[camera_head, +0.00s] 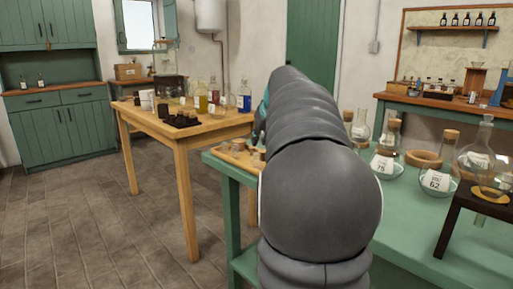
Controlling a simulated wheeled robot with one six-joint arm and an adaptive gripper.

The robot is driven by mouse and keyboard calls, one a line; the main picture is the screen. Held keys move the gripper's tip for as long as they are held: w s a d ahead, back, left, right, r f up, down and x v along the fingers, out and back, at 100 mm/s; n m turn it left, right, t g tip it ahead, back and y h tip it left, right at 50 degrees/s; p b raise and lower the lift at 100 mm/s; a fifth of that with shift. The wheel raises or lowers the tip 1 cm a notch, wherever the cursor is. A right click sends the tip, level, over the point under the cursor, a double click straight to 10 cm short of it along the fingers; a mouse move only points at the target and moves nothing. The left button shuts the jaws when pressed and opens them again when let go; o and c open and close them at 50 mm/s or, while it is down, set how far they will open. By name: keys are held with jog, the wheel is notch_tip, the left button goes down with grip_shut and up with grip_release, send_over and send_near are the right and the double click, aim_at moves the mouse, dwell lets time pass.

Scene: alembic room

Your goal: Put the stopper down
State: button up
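The stopper of the task cannot be picked out for certain. My dark arm fills the middle of the camera_head view and hides my gripper, so I cannot see its fingers or whether it holds anything. Cork stoppers show on a labelled flask (437,181) at the right and on another labelled flask (383,165) left of it. A wooden tray (228,160) with small cork-coloured pieces and glass items lies on the green table's (405,220) left end, partly hidden by my arm.
A dark stand (465,205) holds a round glass flask at the right edge. A cork ring (423,158) lies among the glassware. A wooden table (185,134) with bottles and dark pots stands at the left. Tiled floor (90,225) at the left is clear.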

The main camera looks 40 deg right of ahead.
jog(key=shift+v, duration=0.8)
jog(key=s+a+f+n, duration=0.1)
jog(key=s+a+f, duration=0.15)
jog(key=a, duration=0.45)
jog(key=s+a+f+y, duration=0.1)
jog(key=s+a+f, duration=0.15)
jog(key=a, duration=0.55)
jog(key=s+a+f+n, duration=0.1)
jog(key=s+a, duration=0.2)
jog(key=a, duration=0.4)
jog(key=s+a+f+g, duration=0.1)
jog(key=s+a+f, duration=0.5)
jog(key=s+f, duration=0.1)
jog(key=s+a+f+n+g+y, duration=0.1)
jog(key=s+a+f, duration=0.5)
jog(key=s, duration=0.3)
jog(key=shift+s+a+f+n, duration=0.2)
jog(key=shift+s+f+n, duration=0.1)
jog(key=shift+f, duration=0.2)
